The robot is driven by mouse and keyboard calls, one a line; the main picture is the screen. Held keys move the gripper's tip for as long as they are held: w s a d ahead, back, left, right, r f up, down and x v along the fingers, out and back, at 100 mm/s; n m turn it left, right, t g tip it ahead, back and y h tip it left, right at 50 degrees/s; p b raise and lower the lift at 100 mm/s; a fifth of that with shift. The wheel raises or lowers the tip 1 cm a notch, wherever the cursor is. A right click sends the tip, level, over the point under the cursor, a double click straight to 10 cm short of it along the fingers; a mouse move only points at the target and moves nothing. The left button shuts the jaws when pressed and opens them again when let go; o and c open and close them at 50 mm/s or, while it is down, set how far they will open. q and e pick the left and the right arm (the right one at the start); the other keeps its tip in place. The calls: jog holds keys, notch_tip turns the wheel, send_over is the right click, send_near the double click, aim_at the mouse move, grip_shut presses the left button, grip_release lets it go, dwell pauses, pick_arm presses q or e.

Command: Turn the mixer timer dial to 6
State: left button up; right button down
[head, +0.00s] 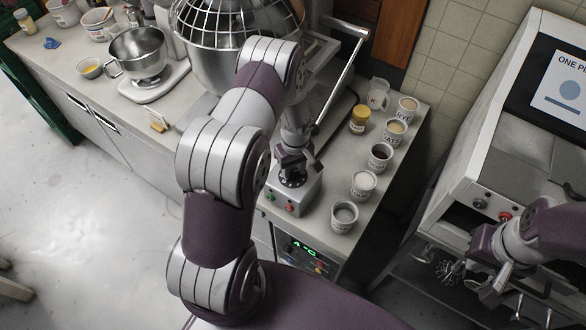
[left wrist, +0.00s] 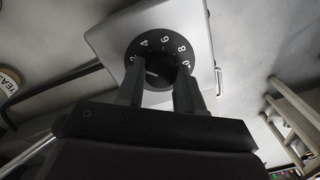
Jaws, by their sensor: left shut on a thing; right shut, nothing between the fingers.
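The black timer dial (left wrist: 160,60) sits on a pale control box (left wrist: 105,40), with white numbers 2, 4, 6, 8 and 10 showing in the left wrist view. My left gripper (left wrist: 160,88) is shut on the dial's centre knob, one finger on each side. A short white mark on the knob points left, near or just below the 2; the fingers hide the lower scale. In the head view my left gripper (head: 292,160) reaches down onto the dial (head: 293,178) on the box's top. My right gripper (head: 490,288) is shut and empty at the lower right.
The mixer (head: 215,45) with its wire guard stands behind my left arm. Several labelled tubs (head: 344,215) and a yellow-lidded jar (head: 360,119) stand close right of the box. A white machine (head: 500,130) is beside my right arm. A scale with a steel bowl (head: 138,52) is left.

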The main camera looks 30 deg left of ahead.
pick_arm(q)
jog(key=m+b, duration=0.1)
jog(key=m, duration=0.2)
jog(key=shift+m, duration=0.3)
jog(key=m+b, duration=0.1)
jog(key=m, duration=0.2)
jog(key=shift+m, duration=0.3)
jog(key=m, duration=0.3)
jog(key=shift+m, duration=0.3)
jog(key=shift+r+m+t+b, duration=0.1)
jog(key=shift+m+t+b, duration=0.25)
jog(key=shift+m, duration=1.45)
jog(key=shift+w, duration=0.1)
jog(key=o, duration=1)
jog(key=shift+o, duration=0.2)
